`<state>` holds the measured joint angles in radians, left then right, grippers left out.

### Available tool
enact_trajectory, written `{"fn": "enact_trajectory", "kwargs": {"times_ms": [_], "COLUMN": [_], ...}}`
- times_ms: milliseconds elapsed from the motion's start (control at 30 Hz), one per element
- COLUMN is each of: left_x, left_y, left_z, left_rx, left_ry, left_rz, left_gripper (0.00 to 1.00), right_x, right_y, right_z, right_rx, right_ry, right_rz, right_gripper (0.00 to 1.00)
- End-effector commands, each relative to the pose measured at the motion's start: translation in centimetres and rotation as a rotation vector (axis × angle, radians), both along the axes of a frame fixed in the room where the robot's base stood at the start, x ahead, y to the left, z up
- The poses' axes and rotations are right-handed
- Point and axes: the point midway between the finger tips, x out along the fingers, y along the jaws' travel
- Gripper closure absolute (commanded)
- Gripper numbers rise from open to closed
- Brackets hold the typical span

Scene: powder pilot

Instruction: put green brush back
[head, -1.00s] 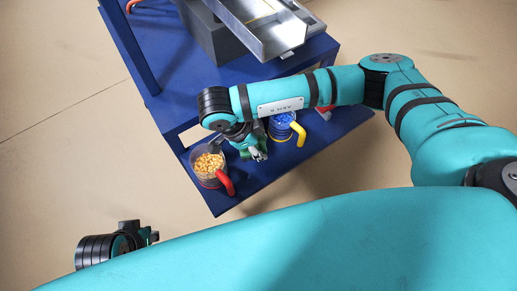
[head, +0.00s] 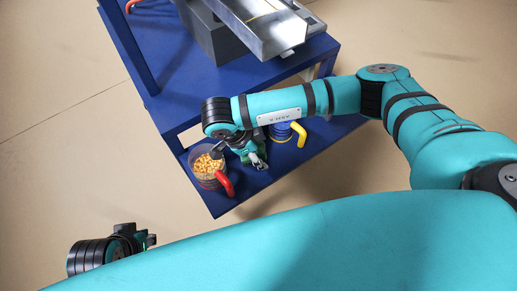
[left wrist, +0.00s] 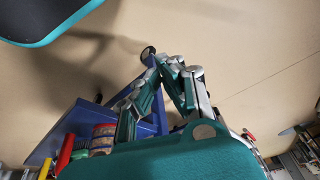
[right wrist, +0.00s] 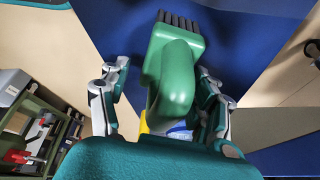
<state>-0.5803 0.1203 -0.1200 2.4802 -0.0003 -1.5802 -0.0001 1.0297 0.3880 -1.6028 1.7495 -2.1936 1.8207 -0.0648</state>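The green brush (right wrist: 172,75) shows in the right wrist view, its dark bristles at the top over the blue surface. It lies between the two fingers of my right gripper (right wrist: 163,85), which are spread with gaps on both sides. In the head view my right gripper (head: 257,158) is low over the blue lower shelf (head: 225,203), between two jugs, and mostly hides the brush. My left gripper (head: 148,238) is off to the left over the floor, away from the shelf. In the left wrist view its fingertips (left wrist: 162,62) meet, with nothing seen between them.
A jug of orange-yellow pieces (head: 207,167) with a red handle stands left of my right gripper. A blue jug (head: 280,131) with a yellow handle stands right of it, partly under my arm. A grey metal chute (head: 263,30) sits on the blue table above.

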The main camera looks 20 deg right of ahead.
Motion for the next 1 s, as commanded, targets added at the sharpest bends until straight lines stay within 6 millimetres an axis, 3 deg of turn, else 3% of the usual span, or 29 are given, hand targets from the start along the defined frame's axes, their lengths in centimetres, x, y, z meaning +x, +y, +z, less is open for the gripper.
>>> {"fn": "enact_trajectory", "kwargs": {"times_ms": [267,467,600,800,1000], "left_x": [0.0,0.0,0.7,1.2,1.3], "left_y": [0.0,0.0,-0.2,-0.3,-0.3], "left_z": [0.4,1.1,-1.4,-3.3,-4.2], "left_rx": [0.0,-0.001,0.0,0.0,0.0], "left_ry": [0.0,-0.004,0.015,0.022,0.026], "left_rz": [0.0,0.0,0.0,-0.003,-0.003], "left_gripper": [1.0,1.0,1.0,1.0,1.0], "right_x": [0.0,0.0,0.0,-0.1,-0.2], "right_y": [0.0,1.2,2.4,3.8,4.5], "right_z": [0.4,3.2,6.2,9.6,11.2], "right_rx": [0.0,0.002,0.003,0.001,0.0], "right_ry": [0.0,-0.002,-0.004,-0.002,0.0], "right_rz": [0.0,0.003,0.003,0.003,0.001], "right_gripper": [0.37,0.37,0.37,0.37,0.37]}}
